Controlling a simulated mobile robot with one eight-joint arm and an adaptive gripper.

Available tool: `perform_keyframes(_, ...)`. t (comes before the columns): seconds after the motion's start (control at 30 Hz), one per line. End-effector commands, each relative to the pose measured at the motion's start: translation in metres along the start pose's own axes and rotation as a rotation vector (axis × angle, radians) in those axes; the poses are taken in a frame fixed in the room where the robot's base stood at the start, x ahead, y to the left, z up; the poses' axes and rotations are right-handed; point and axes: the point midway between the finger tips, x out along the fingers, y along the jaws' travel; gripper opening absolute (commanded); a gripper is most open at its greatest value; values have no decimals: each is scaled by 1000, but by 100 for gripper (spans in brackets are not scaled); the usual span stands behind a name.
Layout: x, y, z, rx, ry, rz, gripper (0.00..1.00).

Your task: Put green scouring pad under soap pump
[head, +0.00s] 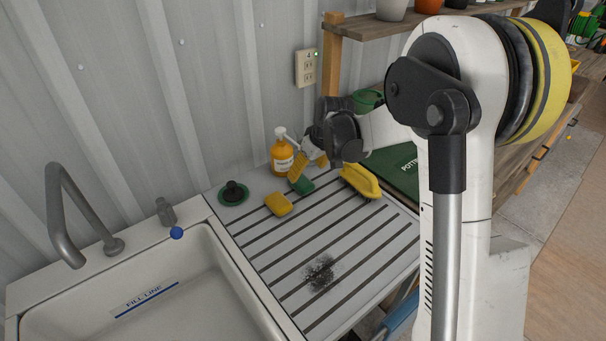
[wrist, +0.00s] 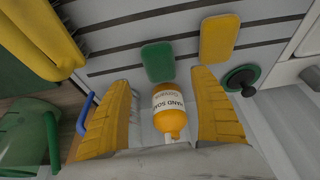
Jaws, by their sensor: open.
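The soap pump (head: 282,158), an orange bottle with a white label and white pump head, stands upright at the back of the draining board. It also shows in the wrist view (wrist: 170,112). The green scouring pad (head: 306,187) lies flat on the board in front and to the right of it; the wrist view shows the pad (wrist: 157,62) clear of the bottle. My gripper (head: 308,163) is open, its yellow fingers just right of the bottle in the head view. In the wrist view the bottle appears between the fingers (wrist: 165,112); I cannot tell its depth. No contact is clear.
A yellow sponge (head: 278,204) lies left of the pad, with a green and black sink plug (head: 233,193) farther left. A yellow brush (head: 361,181) lies to the right. The sink (head: 209,270) is at front left. The board's front is clear except for a dark stain (head: 320,272).

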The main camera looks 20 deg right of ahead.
Motion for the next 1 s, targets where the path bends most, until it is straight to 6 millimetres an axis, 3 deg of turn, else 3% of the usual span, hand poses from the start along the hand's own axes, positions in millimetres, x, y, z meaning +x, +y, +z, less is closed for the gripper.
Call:
perform_keyframes(0.1,-26,0,0,1,0,0,73)
perform_keyframes(0.37,-56,-4,3,9,4,6,73)
perform_keyframes(0.47,-84,-15,11,34,15,23,73)
perform_keyframes(0.57,-124,-33,28,76,35,52,73)
perform_keyframes(0.7,-178,-61,66,146,75,95,73)
perform_keyframes(0.83,-213,-86,108,209,117,130,73)
perform_keyframes(1.0,-235,-112,163,282,172,165,73)
